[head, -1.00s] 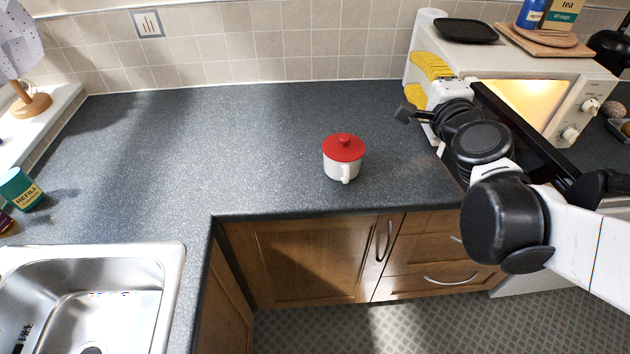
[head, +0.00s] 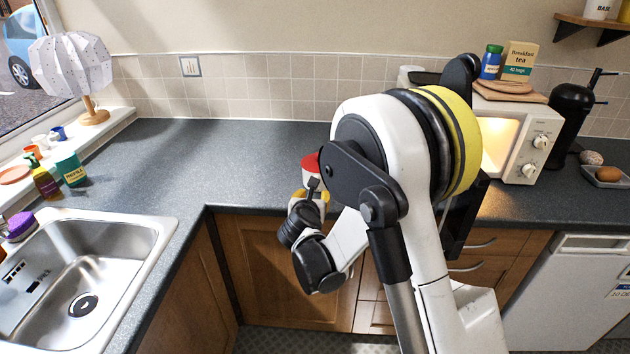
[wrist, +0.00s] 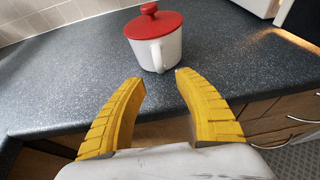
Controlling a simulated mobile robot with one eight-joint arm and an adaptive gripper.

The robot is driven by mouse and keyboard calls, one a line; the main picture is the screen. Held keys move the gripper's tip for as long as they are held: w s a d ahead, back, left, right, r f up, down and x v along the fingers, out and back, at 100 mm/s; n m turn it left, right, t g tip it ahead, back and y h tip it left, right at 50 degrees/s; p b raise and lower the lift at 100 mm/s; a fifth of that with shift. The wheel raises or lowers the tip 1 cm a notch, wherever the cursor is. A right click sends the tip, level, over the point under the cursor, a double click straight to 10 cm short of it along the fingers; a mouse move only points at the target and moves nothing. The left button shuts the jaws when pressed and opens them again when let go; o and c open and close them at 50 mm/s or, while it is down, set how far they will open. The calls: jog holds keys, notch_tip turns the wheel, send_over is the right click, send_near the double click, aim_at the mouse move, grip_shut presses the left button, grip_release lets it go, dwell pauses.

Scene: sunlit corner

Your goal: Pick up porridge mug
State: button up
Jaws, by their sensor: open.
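The porridge mug (wrist: 157,48) is white with a red lid and a round knob, upright on the dark counter in the wrist view. Its handle faces my gripper. My gripper (wrist: 160,82) is open and empty, with its yellow fingers apart, just short of the mug and pointing at it. In the head view, the mug's red lid (head: 310,162) shows just left of my arm, and my arm hides much of the rest of the mug. The gripper's yellow fingers (head: 312,194) show only partly there.
The counter (head: 240,160) around the mug is clear. A sink (head: 80,270) lies at the left, near a green refill tub (head: 70,168). A lit microwave (head: 520,140) stands at the right, with a tea box (head: 519,61) on top.

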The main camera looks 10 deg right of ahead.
aim_at(318, 177)
jog(key=b+x, duration=0.2)
jog(key=x, duration=0.4)
grip_shut()
